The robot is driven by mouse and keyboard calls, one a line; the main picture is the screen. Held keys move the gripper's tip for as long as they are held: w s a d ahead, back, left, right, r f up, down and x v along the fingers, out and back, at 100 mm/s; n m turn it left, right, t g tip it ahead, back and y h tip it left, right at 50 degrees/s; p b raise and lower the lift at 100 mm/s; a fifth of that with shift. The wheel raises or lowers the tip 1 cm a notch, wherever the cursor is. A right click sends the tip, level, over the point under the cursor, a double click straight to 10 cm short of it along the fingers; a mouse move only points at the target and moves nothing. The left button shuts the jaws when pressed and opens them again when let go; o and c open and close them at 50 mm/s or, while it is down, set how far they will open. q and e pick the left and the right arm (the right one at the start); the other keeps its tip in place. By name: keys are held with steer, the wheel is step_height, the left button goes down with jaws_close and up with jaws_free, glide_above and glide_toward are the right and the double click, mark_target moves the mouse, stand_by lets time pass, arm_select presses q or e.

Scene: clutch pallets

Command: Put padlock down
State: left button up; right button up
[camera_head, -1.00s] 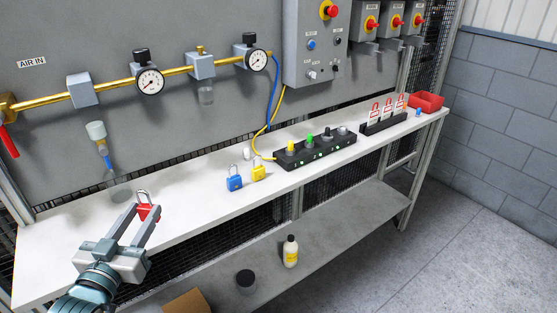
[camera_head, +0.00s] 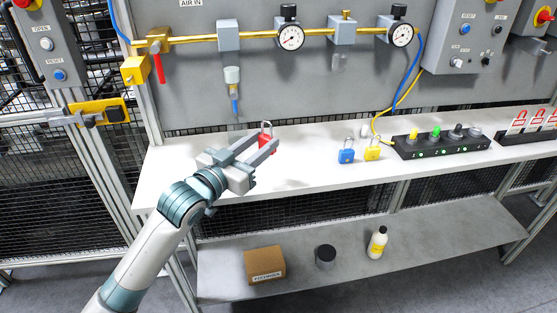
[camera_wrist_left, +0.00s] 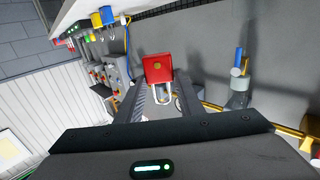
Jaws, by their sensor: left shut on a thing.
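My left gripper (camera_head: 254,151) is shut on the red padlock (camera_head: 266,141), holding it over the left part of the white worktop (camera_head: 210,175). The padlock's shackle points up in the head view. In the left wrist view the red padlock body (camera_wrist_left: 158,68) sits beyond the fingers, with its shackle between them. I cannot tell whether the padlock touches the worktop. A blue padlock (camera_head: 346,156) and a yellow padlock (camera_head: 372,153) stand side by side on the worktop to the right. My right gripper is not in view.
A black charging-style strip with coloured knobs (camera_head: 440,147) lies right of the padlocks. Gauges on a brass pipe (camera_head: 255,34) and a hanging blue-tipped fitting (camera_head: 233,92) are behind. A lower shelf holds a cardboard box (camera_head: 265,264), a dark jar (camera_head: 325,257) and a bottle (camera_head: 377,243).

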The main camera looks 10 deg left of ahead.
arm_select(q)
steer(key=shift+a, duration=0.1)
